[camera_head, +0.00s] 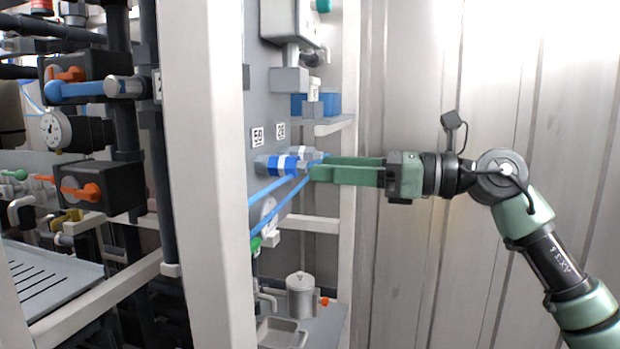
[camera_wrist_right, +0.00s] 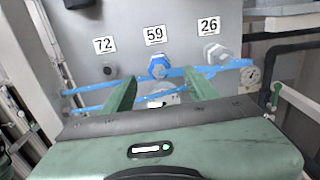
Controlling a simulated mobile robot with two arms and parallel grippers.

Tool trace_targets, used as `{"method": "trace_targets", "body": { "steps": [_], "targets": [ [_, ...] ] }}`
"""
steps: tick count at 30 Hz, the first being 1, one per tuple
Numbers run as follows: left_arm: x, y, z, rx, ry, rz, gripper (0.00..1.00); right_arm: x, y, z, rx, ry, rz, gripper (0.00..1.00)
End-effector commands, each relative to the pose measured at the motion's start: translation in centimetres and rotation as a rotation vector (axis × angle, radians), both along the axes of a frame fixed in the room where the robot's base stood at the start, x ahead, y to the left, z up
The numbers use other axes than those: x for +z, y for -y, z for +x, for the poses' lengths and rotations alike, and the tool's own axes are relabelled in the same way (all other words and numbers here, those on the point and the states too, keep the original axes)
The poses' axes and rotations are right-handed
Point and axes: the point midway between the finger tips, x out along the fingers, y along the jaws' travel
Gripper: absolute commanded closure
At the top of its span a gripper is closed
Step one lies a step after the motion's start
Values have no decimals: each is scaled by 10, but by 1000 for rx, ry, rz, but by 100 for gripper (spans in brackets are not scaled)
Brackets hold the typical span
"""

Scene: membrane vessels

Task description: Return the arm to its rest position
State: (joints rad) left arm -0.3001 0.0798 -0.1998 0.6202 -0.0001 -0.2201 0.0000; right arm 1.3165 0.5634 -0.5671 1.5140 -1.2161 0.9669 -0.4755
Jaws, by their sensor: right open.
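My right arm (camera_head: 545,240) comes in from the right in the head view. Its green right gripper (camera_head: 318,168) reaches left to the grey panel, with the fingertips close to blue fittings (camera_head: 275,164) and blue tubes (camera_head: 285,205). In the right wrist view the two fingers of the gripper (camera_wrist_right: 163,88) are apart. A blue fitting (camera_wrist_right: 158,66) under label 59 shows between and beyond them, and a blue tube passes near the fingertips. I cannot tell whether the fingers touch the tube. My left gripper is in neither view.
A white frame post (camera_head: 205,150) stands left of the panel (camera_wrist_right: 85,40). Labels 72, 59 and 26 mark the panel, with a grey fitting (camera_wrist_right: 216,53) under 26. A metal canister (camera_head: 301,296) stands below. The corrugated wall (camera_head: 430,270) is behind my arm; space below the forearm looks clear.

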Motion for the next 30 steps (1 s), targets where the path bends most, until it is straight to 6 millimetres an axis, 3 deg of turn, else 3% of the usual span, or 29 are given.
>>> {"method": "trace_targets", "body": {
  "steps": [13,17,20,23,27,30],
  "targets": [
    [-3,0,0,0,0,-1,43,-1,8,-2,2,-4,3,43],
    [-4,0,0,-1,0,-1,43,-22,10,16,5,-114,97,43],
    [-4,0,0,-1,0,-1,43,-64,18,51,-6,-324,283,43],
    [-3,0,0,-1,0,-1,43,-124,34,90,-48,-569,504,43],
    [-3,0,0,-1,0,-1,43,-219,63,131,-142,-863,772,43],
    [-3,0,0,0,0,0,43,-292,83,146,-225,-1044,934,43]
  ]
}}
